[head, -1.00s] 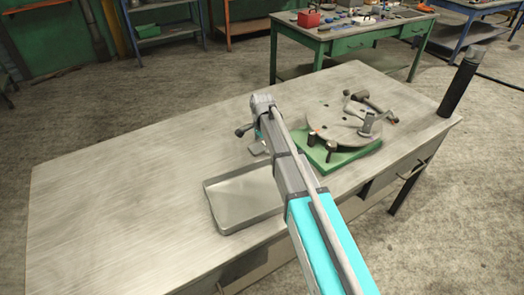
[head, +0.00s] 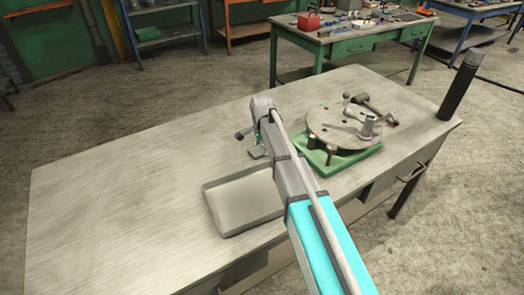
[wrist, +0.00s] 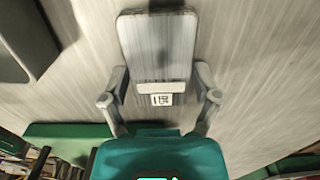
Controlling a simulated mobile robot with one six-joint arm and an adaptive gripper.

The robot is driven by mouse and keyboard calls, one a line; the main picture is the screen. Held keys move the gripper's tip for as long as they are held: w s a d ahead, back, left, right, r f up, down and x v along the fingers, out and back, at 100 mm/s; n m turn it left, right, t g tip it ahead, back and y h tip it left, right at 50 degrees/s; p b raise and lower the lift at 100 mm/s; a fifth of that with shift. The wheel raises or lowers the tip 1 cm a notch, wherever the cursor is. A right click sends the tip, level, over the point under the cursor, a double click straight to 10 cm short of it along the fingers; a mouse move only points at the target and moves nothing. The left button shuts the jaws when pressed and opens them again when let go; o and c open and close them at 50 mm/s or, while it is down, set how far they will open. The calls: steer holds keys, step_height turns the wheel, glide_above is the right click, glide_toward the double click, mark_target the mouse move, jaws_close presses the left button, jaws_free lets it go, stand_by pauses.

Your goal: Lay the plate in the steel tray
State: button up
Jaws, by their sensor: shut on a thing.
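The plate (wrist: 155,45) is a small grey rectangle with rounded corners and a black-and-white label near one end. My gripper (wrist: 160,75) has a finger at each side of it and is shut on it. In the head view the plate (head: 257,152) shows as a small piece beside my arm, just beyond the tray; my arm hides most of the gripper. The steel tray (head: 240,203) is shallow, rectangular and empty, on the workbench near its front edge. Part of the tray (wrist: 15,45) shows at the upper left in the wrist view.
A round grey fixture (head: 345,122) on a green base (head: 345,160) stands right of my arm, with posts and a clamp on top. A hammer-like tool (head: 375,106) lies behind it. A dark post (head: 460,85) rises at the right corner. The bench's left side (head: 120,190) is clear.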

mark_target(262, 149)
steer(key=shift+c, duration=0.5)
steer(key=shift+r, duration=0.15)
step_height(262, 149, up, 3)
steer(key=p, duration=0.3)
steer(key=s+d+r+p, duration=0.3)
steer(key=s+r+p, duration=0.6)
steer(key=s, duration=0.4)
steer(key=shift+s+d+r+p, duration=0.3)
steer(key=shift+r+p, duration=0.05)
steer(key=shift+p, duration=0.15)
steer(key=shift+s, duration=0.1)
